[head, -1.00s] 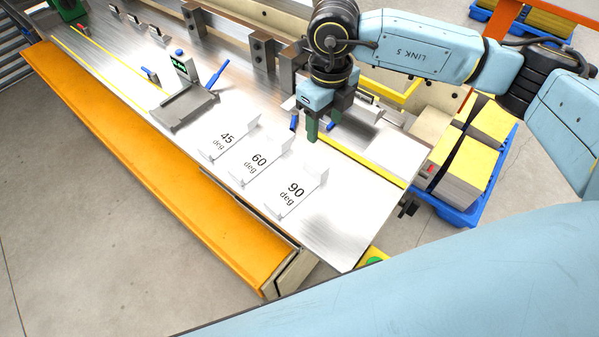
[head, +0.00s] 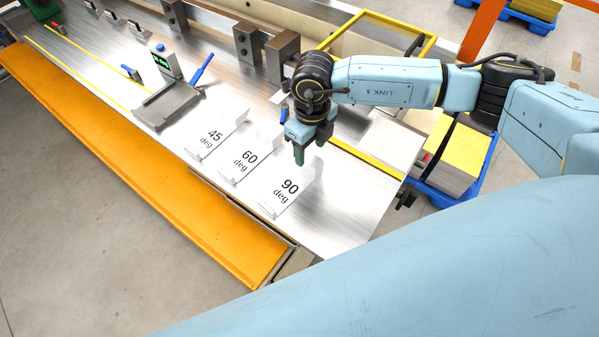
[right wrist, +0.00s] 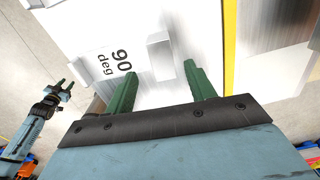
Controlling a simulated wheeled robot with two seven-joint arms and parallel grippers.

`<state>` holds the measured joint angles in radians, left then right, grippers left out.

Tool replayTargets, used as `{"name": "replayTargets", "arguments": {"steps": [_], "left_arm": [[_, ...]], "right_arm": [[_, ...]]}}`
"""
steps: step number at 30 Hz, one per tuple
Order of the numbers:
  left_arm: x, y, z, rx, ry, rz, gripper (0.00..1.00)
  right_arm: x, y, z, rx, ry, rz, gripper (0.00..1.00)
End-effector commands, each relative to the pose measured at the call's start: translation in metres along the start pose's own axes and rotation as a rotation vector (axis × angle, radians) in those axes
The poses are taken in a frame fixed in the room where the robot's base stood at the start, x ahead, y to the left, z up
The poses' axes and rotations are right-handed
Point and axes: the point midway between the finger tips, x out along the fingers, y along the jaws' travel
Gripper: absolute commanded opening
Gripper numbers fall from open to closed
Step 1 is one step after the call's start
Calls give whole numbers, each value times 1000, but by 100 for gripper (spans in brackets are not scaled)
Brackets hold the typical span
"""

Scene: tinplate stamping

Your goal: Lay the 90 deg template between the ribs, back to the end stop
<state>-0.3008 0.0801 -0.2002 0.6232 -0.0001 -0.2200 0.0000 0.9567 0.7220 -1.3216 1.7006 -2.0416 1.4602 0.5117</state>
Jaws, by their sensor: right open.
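The white 90 deg template (head: 283,194) lies on the metal bench, nearest the bench's right end in its row. It also shows in the right wrist view (right wrist: 112,78), with a small raised white block (right wrist: 160,52) beside the label. My right gripper (head: 299,156) is open and empty, its green fingers pointing down above the template's far end. In the right wrist view the fingers (right wrist: 163,82) stand apart, with the raised block beyond the gap. A grey fixture (head: 166,104) with raised edges stands farther left. My left gripper (right wrist: 58,88) is open and empty, away from the bench.
The 45 deg (head: 215,137) and 60 deg (head: 245,160) templates lie left of the 90 deg one. A blue lever (head: 202,69) and a post with a green display (head: 163,62) rise at the fixture. Dark metal blocks (head: 282,57) line the back.

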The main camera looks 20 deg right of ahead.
Motion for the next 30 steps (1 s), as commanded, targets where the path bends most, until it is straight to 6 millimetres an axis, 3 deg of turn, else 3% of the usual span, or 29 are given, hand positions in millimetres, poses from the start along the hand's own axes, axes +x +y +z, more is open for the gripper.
{"name": "replayTargets", "arguments": {"steps": [7,16,28,30], "left_arm": [[-7,0,-1,0,0,0,36],[-7,0,0,0,-3,0,36],[-7,0,0,0,-3,0,36],[-7,0,0,0,-3,0,36]], "right_arm": [[33,-3,0,1,1,0,55],[38,-3,0,0,1,0,53],[37,-3,0,0,0,0,1],[37,-3,1,0,-1,1,0]]}}
